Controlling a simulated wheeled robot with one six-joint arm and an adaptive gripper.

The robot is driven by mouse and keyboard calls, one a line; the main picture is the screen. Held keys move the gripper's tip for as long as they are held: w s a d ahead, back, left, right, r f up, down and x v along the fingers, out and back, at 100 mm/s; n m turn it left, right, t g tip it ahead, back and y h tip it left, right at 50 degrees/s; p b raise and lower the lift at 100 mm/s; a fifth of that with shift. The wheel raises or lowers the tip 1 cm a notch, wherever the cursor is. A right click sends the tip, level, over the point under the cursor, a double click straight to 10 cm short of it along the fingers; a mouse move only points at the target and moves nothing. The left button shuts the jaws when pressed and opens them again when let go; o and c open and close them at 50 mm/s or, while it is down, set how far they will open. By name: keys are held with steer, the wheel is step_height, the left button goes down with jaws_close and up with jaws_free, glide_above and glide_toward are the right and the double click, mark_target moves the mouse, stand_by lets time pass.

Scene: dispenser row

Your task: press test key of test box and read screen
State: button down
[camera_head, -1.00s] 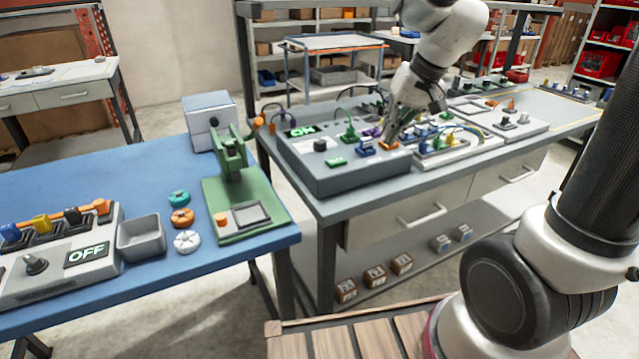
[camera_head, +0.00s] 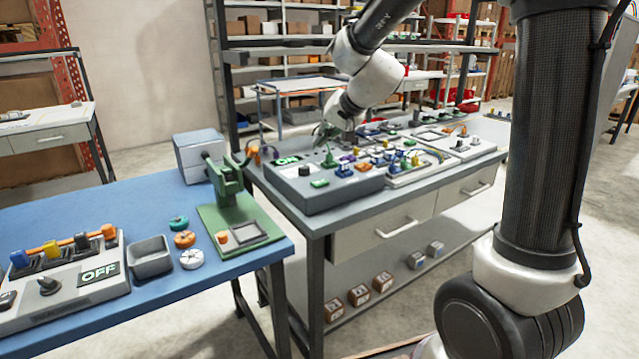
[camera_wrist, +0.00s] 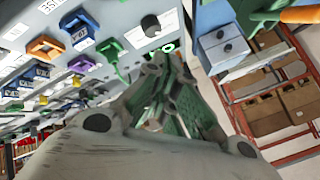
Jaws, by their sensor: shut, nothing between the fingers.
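A long grey box (camera_head: 325,195), which seems to be the test box, stands on the right-hand bench. It has a lit green screen (camera_head: 288,160) reading ON at its far left, a black knob (camera_head: 305,171), a flat green key (camera_head: 319,183) and several coloured plugs. Which key is the test key I cannot tell. My gripper (camera_head: 326,132) is shut and empty over the box's far side, behind the green plug (camera_head: 329,158). In the wrist view my gripper (camera_wrist: 163,62) partly hides a green-lit patch (camera_wrist: 169,47) near a knob (camera_wrist: 150,25). Contact cannot be told.
A blue table (camera_head: 95,205) at left holds a grey box with an OFF screen (camera_head: 99,273), a grey bin (camera_head: 151,257), several rings and a green press (camera_head: 230,210). A panel with cables (camera_head: 415,165) sits right of the grey box. Wooden blocks (camera_head: 358,295) lie on the lower shelf.

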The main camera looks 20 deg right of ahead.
mark_target(323, 181)
steer(key=shift+f, duration=4.35)
steer(key=shift+f, duration=0.1)
steer(key=shift+f, duration=0.3)
steer(key=shift+f, duration=0.5)
steer(key=shift+r, duration=0.95)
steer(key=shift+r, duration=0.1)
steer(key=shift+r, duration=2.4)
